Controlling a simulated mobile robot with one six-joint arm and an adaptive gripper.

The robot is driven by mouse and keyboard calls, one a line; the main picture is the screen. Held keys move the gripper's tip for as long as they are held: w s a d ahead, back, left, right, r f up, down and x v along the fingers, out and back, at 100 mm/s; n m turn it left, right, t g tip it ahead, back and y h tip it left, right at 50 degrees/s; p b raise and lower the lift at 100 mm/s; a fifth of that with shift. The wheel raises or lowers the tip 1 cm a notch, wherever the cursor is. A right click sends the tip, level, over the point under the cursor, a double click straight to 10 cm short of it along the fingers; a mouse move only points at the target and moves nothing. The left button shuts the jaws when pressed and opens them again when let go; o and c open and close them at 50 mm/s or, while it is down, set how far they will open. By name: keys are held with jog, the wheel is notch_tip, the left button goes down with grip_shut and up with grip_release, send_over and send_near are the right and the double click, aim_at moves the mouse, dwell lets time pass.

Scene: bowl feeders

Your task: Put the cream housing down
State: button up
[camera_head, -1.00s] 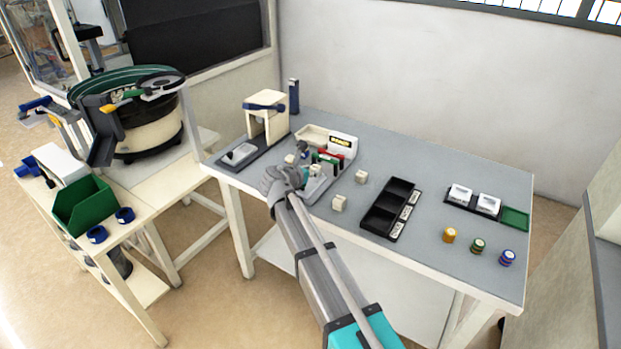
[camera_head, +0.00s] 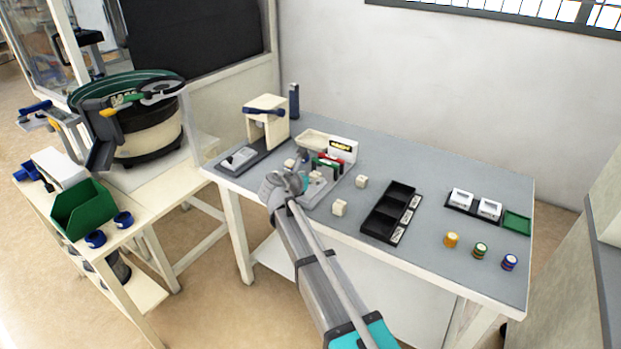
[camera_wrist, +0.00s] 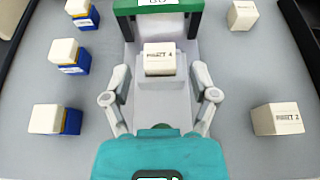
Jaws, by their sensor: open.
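My gripper (camera_wrist: 160,76) is open, with one finger on each side of a cream housing (camera_wrist: 158,60). The housing is a small cream block with a printed label, sitting upright on a grey fixture (camera_wrist: 157,103) in front of a green part. Gaps show between it and both fingers in the wrist view. In the head view my gripper (camera_head: 298,182) is low over the near left part of the grey table, and the housing (camera_head: 316,177) shows just beyond it.
Cream blocks stand on the right, one near (camera_wrist: 277,119) and one far (camera_wrist: 242,15). Several cream blocks with blue lower parts (camera_wrist: 72,64) stand on the left. A black tray (camera_head: 378,226) lies to the right in the head view. The table's right side has free room.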

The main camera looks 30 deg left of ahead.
jog(key=shift+r, duration=0.1)
jog(key=shift+s+r, duration=0.1)
jog(key=shift+r, duration=0.05)
jog(key=p+v, duration=0.5)
jog(key=v, duration=0.6)
jog(key=shift+s, duration=0.4)
dwell(0.6)
